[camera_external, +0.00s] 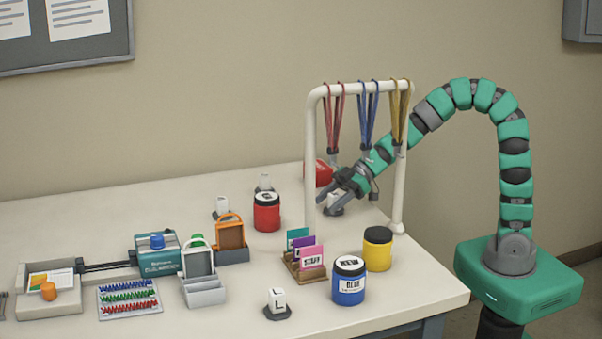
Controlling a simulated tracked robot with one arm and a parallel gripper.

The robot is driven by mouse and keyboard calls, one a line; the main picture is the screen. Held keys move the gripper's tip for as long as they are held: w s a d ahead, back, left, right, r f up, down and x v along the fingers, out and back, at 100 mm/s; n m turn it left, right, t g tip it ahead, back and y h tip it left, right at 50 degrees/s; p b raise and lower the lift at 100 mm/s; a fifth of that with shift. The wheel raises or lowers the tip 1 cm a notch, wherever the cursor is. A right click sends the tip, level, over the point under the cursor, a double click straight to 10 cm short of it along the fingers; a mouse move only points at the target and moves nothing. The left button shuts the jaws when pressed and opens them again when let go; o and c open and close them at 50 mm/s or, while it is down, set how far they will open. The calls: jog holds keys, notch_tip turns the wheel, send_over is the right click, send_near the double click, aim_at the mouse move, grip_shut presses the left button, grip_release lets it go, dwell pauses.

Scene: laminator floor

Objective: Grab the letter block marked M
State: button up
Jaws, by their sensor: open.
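Several small white letter blocks sit on dark bases on the table. The front block (277,297) shows an L. One block (222,204) and another block (264,181) stand towards the back, and their letters are too small to read. A further block (336,199) is partly hidden under my gripper (328,190), and I cannot read its letter. I cannot tell which block is marked M. My gripper is open, with its fingers pointing left and down, close by that last block. Whether it touches the block is unclear.
A white rack (311,150) with hanging lanyards (367,115) stands around my arm. A red jar (267,212), yellow jar (377,250), blue jar (349,281) and card holder (305,271) stand nearby. A red object (322,173) sits behind my gripper. The table's front centre is partly clear.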

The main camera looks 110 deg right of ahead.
jog(key=shift+w, duration=0.15)
grip_shut()
jog(key=shift+r, duration=0.1)
